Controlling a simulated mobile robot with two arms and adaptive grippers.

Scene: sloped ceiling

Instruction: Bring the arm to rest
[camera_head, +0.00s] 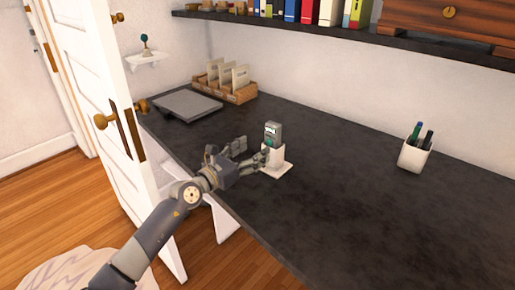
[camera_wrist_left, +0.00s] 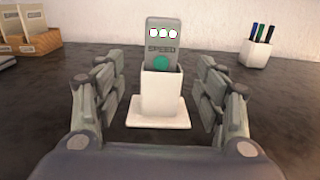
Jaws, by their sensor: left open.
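My left arm (camera_head: 160,230) reaches in from the lower left over the front edge of the dark desk. My left gripper (camera_head: 252,150) is open, with its fingers toward a small grey device with a green button that stands upright in a white holder. In the left wrist view the grey device (camera_wrist_left: 161,50) sits in the white holder (camera_wrist_left: 161,95), which has a flat square base. The fingers (camera_wrist_left: 158,105) are spread to either side of the holder with gaps on both sides. My right gripper is not in view.
A white pen cup (camera_head: 415,156), a grey flat slab (camera_head: 187,104) and a wooden file box (camera_head: 238,94) stand toward the back. A shelf (camera_head: 340,32) hangs above. An open white door (camera_head: 95,90) is at the left.

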